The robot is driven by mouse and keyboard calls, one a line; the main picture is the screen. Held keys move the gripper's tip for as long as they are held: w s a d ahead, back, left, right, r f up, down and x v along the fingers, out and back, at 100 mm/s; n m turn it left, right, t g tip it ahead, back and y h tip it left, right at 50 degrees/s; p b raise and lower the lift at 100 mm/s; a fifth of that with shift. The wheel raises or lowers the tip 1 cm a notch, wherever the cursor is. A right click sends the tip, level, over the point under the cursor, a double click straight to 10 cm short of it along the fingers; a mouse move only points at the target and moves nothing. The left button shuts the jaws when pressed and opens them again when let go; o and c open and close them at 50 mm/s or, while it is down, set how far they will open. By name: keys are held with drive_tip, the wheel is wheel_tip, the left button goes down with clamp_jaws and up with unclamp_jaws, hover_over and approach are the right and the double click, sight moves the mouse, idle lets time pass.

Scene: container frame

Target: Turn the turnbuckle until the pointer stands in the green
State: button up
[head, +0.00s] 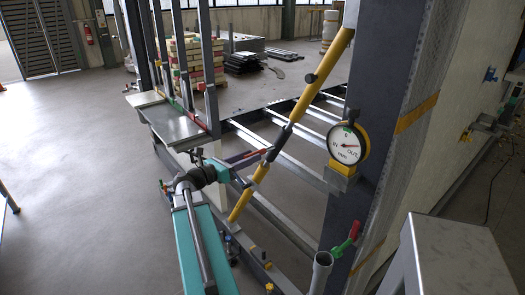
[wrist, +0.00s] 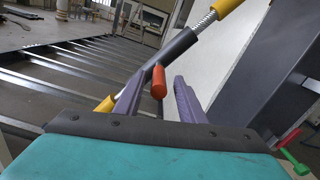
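The turnbuckle has a dark grey body (head: 280,143) between yellow rods (head: 312,88) on a slanting brace. In the wrist view, its body (wrist: 176,56) meets a bright threaded rod (wrist: 205,20) at the upper right. An orange-red handle peg (wrist: 158,84) sticks out from the body between the two purple fingers of my gripper (wrist: 157,92). Gaps show on both sides of the peg, so my gripper is open around it. In the head view, my gripper (head: 254,165) is at the turnbuckle. The round gauge (head: 346,146) has a green mark near the top; its red pointer lies right, towards OUT.
A dark post (head: 377,75) stands right of the brace, carrying the gauge. Steel rails (head: 290,150) run behind it. Open floor (head: 75,180) lies left.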

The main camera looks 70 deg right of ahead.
sight(262, 151)
drive_tip(key=shift+p+x, duration=0.5)
drive_tip(key=shift+x, duration=2.65)
clamp_jaws()
